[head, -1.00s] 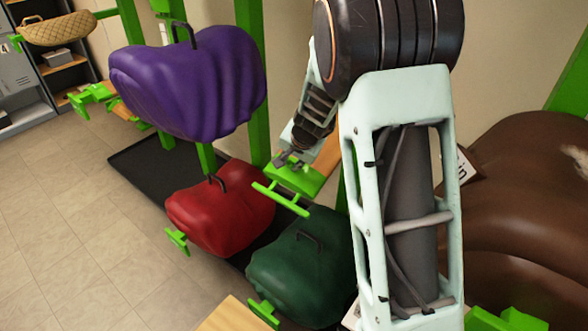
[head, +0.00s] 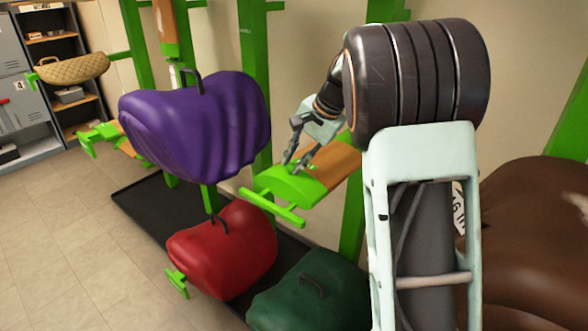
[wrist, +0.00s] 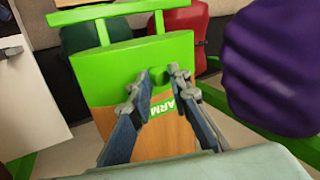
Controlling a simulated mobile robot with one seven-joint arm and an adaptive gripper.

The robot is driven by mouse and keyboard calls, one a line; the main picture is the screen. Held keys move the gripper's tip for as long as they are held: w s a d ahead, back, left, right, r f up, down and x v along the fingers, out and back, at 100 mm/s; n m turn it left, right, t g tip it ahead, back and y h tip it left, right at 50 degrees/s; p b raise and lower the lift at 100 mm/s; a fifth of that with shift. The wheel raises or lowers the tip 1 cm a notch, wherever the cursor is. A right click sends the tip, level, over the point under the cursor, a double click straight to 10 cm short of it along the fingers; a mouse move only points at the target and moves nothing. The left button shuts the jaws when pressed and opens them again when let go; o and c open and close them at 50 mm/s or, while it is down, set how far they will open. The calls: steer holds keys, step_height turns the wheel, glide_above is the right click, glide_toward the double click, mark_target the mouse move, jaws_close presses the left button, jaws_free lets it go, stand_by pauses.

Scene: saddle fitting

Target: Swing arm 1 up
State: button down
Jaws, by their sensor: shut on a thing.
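The arm is a wooden board (head: 328,162) with a green end (head: 290,186) and a green crossbar (head: 271,208). It juts from a green post (head: 353,215) on the wall. In the wrist view its label (wrist: 180,107) reads "ARM"; the number is hidden. My gripper (head: 290,163) reaches down onto the green end. In the wrist view its fingertips (wrist: 165,79) are shut around a small green knob (wrist: 158,75) on top of the board. The board looks roughly level, though its exact tilt is hard to tell.
A purple covered saddle (head: 195,125) is close left of the arm. A red one (head: 222,250) and a dark green one (head: 312,295) are lower. A brown saddle (head: 530,240) stands at the right, beside my arm. Open tiled floor (head: 70,240) lies at the left.

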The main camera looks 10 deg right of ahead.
steer(key=shift+r, duration=0.2)
stand_by(0.3)
steer(key=c, duration=1.8)
jaws_free()
steer(key=shift+w, duration=0.1)
steer(key=v, duration=1.2)
